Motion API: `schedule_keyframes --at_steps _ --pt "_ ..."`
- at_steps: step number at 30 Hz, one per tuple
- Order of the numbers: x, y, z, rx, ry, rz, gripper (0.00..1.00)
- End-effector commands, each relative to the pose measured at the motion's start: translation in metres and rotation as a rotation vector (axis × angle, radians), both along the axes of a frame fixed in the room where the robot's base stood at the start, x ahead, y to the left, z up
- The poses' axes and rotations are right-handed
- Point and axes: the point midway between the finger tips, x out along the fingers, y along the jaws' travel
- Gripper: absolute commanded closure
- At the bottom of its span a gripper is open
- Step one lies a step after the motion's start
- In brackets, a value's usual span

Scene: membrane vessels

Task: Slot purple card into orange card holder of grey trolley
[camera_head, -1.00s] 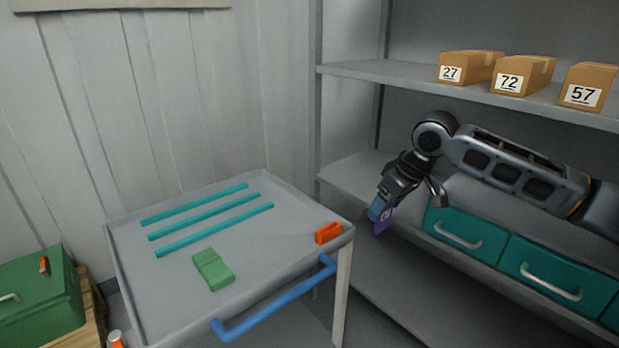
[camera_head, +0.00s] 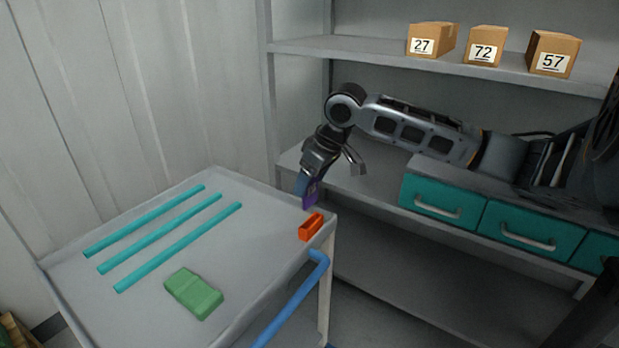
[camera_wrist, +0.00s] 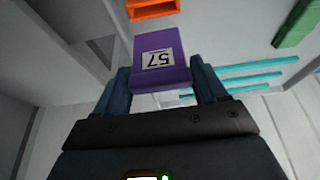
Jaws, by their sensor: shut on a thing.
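The purple card (camera_wrist: 160,75) is held between the two blue fingers of my gripper (camera_wrist: 163,88). Its white label reads 57 in the wrist view. In the head view my gripper (camera_head: 304,190) points down with the purple card (camera_head: 311,195) at its tip, above the right back edge of the grey trolley (camera_head: 232,290). The orange card holder (camera_head: 311,227) sits on the trolley top near its right edge, just below the card in the picture. In the wrist view the orange holder (camera_wrist: 153,9) shows an open slot, apart from the card.
Several teal bars (camera_head: 165,245) and a green block (camera_head: 194,293) lie on the trolley top. A blue handle (camera_head: 292,300) is on its near side. A grey shelf (camera_head: 375,188) behind bears boxes numbered 27 (camera_head: 430,40), 72 (camera_head: 485,46) and 57 (camera_head: 552,54), and teal drawers (camera_head: 445,203).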

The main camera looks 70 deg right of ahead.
Motion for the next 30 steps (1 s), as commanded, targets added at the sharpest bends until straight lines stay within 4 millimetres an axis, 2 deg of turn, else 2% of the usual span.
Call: schedule_keyframes --at_steps 30 --pt "0.0 0.0 -0.057 0.0 -0.001 -0.001 0.58"
